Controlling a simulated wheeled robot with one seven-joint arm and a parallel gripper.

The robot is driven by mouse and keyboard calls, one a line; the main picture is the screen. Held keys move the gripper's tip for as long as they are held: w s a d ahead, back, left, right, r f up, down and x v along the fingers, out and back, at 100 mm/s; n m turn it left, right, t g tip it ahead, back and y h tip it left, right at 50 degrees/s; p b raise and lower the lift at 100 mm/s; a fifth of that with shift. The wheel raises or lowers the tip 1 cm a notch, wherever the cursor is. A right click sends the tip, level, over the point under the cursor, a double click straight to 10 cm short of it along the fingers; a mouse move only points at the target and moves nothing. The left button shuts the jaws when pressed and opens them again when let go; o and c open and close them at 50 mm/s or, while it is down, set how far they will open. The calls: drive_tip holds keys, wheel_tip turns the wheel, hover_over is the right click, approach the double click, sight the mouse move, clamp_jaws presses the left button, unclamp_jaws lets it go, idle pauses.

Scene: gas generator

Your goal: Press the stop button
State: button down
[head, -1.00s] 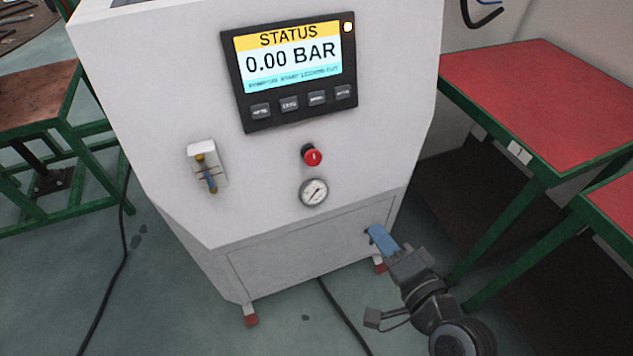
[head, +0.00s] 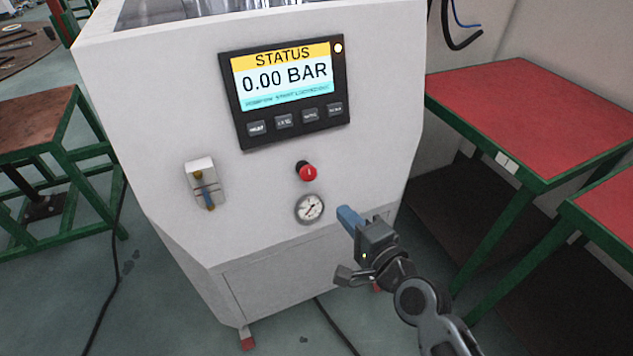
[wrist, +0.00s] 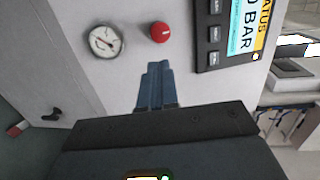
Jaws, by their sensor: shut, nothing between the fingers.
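The red round stop button (head: 306,172) sticks out of the white front of the generator cabinet (head: 180,120), below the display and above a round gauge. In the wrist view the red button (wrist: 160,33) lies just beyond the fingertips, with a visible gap in the picture. My gripper (head: 345,214) has blue fingers that are shut with nothing between them. In the head view it is to the lower right of the button, not covering it. My gripper also shows in the wrist view (wrist: 158,72), pointing at the panel.
The display panel (head: 285,92) reads 0.00 BAR and has several dark buttons below its screen. The pressure gauge (head: 309,208) is under the red button. A small valve fitting (head: 205,184) is at the left. A red-topped table (head: 530,115) stands to the right.

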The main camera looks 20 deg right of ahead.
sight(310, 176)
drive_tip(key=w, duration=0.4)
drive_tip(key=w+f, duration=0.1)
drive_tip(key=w, duration=0.3)
drive_tip(key=w+a, duration=0.1)
drive_tip(key=w, duration=0.3)
drive_tip(key=shift+w+f+p, duration=0.3)
drive_tip(key=shift+w+f, duration=0.05)
drive_tip(key=shift+w, duration=0.15)
